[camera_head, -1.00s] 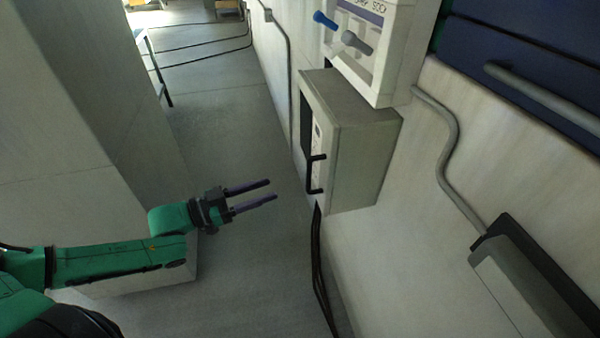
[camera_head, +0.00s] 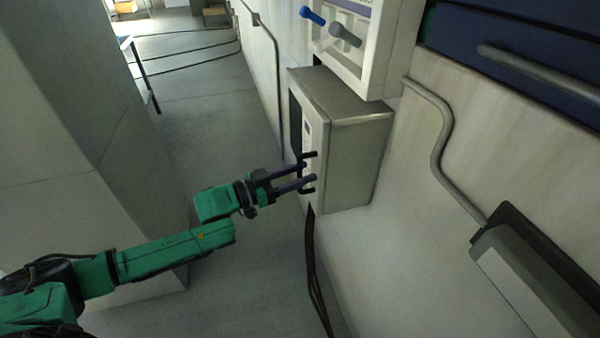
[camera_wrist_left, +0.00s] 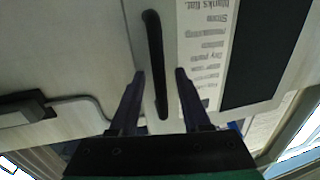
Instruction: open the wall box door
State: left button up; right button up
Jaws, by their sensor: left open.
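The wall box (camera_head: 345,140) is a grey metal cabinet on the right-hand wall, and its door looks shut. A black bar handle (camera_head: 304,172) stands out from the door. The handle also shows in the left wrist view (camera_wrist_left: 154,62), running lengthwise between the line of my fingers. My left gripper (camera_head: 308,172) is open at the handle, its two fingers reaching toward it. In the left wrist view the left gripper (camera_wrist_left: 160,75) has one finger on each side of the handle's near end; I cannot tell whether either touches it. My right gripper is not in view.
A white rack (camera_head: 358,45) with blue and grey handled tools hangs above the box. A grey conduit (camera_head: 440,130) runs along the wall at right. Dark cables (camera_head: 315,270) hang below the box. Open floor (camera_head: 235,290) lies left of the wall.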

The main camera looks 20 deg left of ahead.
pick_arm(q)
grip_shut()
dwell(1.3)
